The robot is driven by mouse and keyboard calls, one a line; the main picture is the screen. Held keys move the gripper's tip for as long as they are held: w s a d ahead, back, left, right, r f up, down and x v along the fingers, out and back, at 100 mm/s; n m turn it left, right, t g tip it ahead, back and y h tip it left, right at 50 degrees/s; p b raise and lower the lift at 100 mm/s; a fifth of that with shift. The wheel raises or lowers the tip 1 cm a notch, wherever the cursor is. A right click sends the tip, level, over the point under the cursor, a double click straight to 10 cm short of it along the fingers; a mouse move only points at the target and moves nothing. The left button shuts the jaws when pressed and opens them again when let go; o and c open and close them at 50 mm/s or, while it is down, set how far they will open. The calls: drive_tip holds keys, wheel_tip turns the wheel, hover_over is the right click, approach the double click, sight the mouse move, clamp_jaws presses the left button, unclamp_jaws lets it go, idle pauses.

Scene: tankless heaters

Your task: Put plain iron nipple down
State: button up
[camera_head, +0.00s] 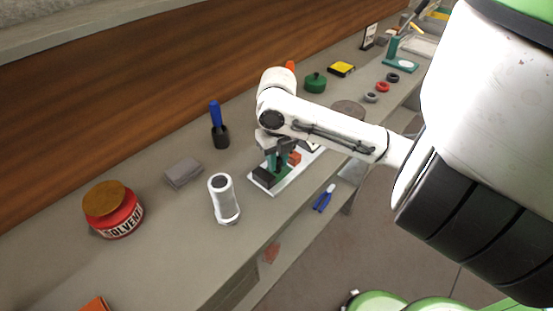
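My arm reaches across the workbench, and my gripper (274,158) points down over a small white tray. Dark and green shapes show at and below the fingertips, and I cannot tell which are fingers and which are objects. No plain iron nipple can be made out for certain; if it is at the gripper, it is too small or hidden. The white tray (290,183) bears a black block (266,178) at its left end and an orange-red piece (295,158) beside the gripper. Whether the fingers are open or shut is not clear.
Left of the tray stand a white cylinder (224,200), a grey block (183,173), a black cup with a blue handle (219,133) and a red solvent jar (113,211).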

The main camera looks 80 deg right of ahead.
drive_tip(key=shift+o, duration=0.6)
drive_tip(key=shift+r, duration=0.1)
drive_tip(key=shift+r, duration=0.2)
wheel_tip(320, 180, up, 12)
drive_tip(key=shift+p, duration=0.45)
drive_tip(key=shift+f, duration=0.1)
drive_tip(key=shift+c, duration=0.2)
